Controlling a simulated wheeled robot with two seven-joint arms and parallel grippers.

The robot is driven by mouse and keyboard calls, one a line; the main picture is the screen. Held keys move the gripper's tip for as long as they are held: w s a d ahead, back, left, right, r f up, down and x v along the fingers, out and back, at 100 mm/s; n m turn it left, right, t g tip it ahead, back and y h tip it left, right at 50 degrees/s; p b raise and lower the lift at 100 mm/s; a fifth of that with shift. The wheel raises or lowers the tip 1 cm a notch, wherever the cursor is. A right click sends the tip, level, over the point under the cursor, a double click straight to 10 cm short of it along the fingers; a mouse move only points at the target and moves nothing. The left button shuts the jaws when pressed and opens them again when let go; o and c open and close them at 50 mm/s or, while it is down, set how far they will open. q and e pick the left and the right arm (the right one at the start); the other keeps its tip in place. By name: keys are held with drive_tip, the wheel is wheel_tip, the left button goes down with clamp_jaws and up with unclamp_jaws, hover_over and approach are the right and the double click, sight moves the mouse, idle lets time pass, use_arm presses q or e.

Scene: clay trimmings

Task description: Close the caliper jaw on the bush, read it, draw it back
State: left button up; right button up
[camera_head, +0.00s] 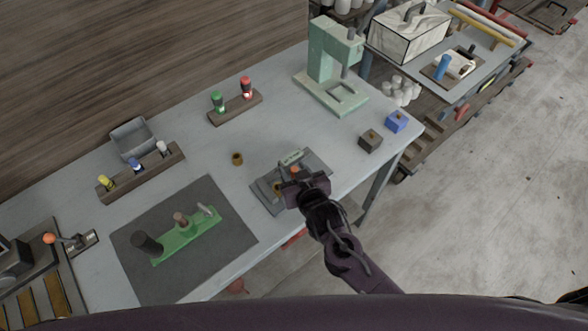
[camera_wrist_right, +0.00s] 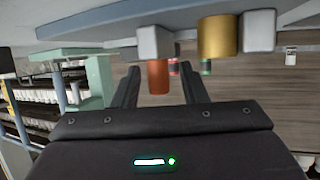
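The caliper (camera_head: 266,194) is a grey fixture with a small display (camera_head: 291,157) near the front edge of the table. The wrist view is upside down. In it, a brass bush (camera_wrist_right: 218,37) stands between a grey sliding jaw (camera_wrist_right: 155,42) and a grey fixed jaw (camera_wrist_right: 258,30). A gap shows between bush and sliding jaw; the bush looks close to the fixed jaw. An orange knob (camera_wrist_right: 158,80) is on the sliding jaw. My right gripper (camera_wrist_right: 158,85) is open, a finger on each side of the knob with gaps. My left gripper is out of view.
Another brass ring (camera_head: 237,158) stands on the table. A dark mat (camera_head: 185,240) with a green fixture (camera_head: 187,236) is to the left. A green press (camera_head: 335,65) stands behind.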

drive_tip(key=b+v, duration=0.1)
drive_tip(key=v, duration=0.6)
drive_tip(key=shift+s+f, duration=0.1)
drive_tip(key=shift+s+d+r, duration=0.1)
drive_tip(key=shift+s+r, duration=0.1)
